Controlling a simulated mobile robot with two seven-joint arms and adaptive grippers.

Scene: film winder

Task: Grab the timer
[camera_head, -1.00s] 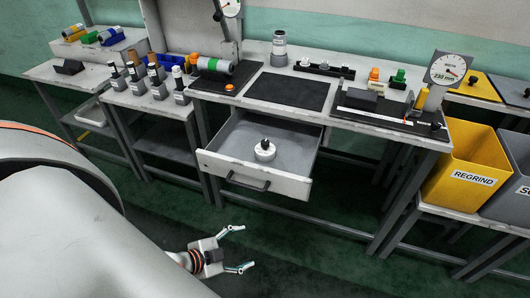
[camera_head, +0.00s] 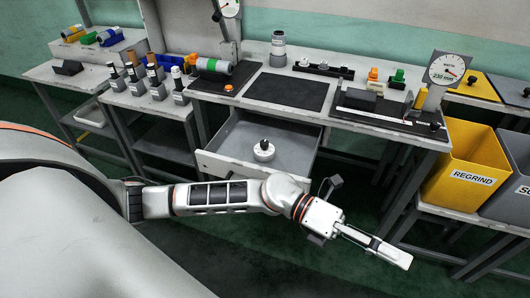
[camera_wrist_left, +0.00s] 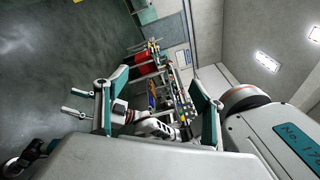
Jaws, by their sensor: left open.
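The likely timer is a small white round thing with a black knob on top (camera_head: 263,150). It sits upright in the open drawer (camera_head: 225,162) under the middle workbench. My left gripper (camera_head: 385,255) is open and empty, to the right of the drawer and in front of it, and its fingers point right and down. My left forearm passes in front of the drawer's lower front edge. In the left wrist view the teal fingers of my left gripper (camera_wrist_left: 155,95) stand apart with nothing held. I cannot make out the timer there.
The bench carries a dial gauge (camera_head: 447,69), a dark mat (camera_head: 287,91) and a grey cylinder (camera_head: 279,48). A yellow REGRIND bin (camera_head: 470,165) stands at the right. Small bottles stand on the left table (camera_head: 145,101). The green floor in front is clear.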

